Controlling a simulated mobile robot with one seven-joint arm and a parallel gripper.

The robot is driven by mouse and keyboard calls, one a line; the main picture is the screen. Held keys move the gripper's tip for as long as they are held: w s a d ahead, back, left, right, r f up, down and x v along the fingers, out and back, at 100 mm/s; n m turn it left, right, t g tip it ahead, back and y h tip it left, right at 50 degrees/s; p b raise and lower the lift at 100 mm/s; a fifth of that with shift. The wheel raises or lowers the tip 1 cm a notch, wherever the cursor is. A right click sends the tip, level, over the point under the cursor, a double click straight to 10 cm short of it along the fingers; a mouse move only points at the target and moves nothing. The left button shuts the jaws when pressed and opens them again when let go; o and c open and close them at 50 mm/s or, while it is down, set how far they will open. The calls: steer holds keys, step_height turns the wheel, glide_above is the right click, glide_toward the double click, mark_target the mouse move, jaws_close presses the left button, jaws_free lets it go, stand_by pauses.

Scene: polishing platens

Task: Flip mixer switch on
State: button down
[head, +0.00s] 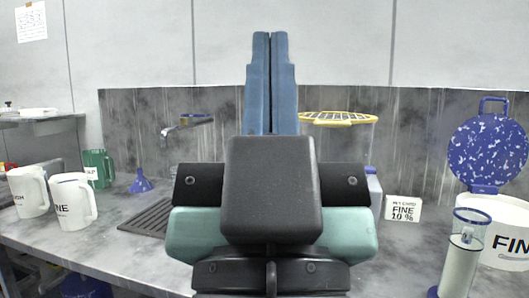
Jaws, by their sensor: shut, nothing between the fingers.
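My gripper (270,38) stands upright in the middle of the head view, its two blue fingers pressed together and empty. The fingertips rise above the grey backsplash, in front of the wall. I cannot make out a mixer or its switch for certain. A yellow wire-grid disc (340,118) shows just right of the fingers, over something pale that my gripper partly covers. A small grey and blue block (374,190) peeks out at the right edge of my gripper's body. Whatever stands directly behind the gripper is hidden.
White jugs (74,202), a green jug (97,168) and a blue funnel (141,182) stand left. At right are a "FINE 10 %" card (403,209), a clear cylinder (460,262) and a white tub (505,222) with a speckled blue lid (489,150). A tap (180,127) juts out behind.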

step_height(320, 180, up, 22)
steer(key=p, duration=1.9)
steer(key=shift+r+p, duration=0.25)
steer(key=shift+p, duration=0.15)
steer(key=shift+d, duration=0.1)
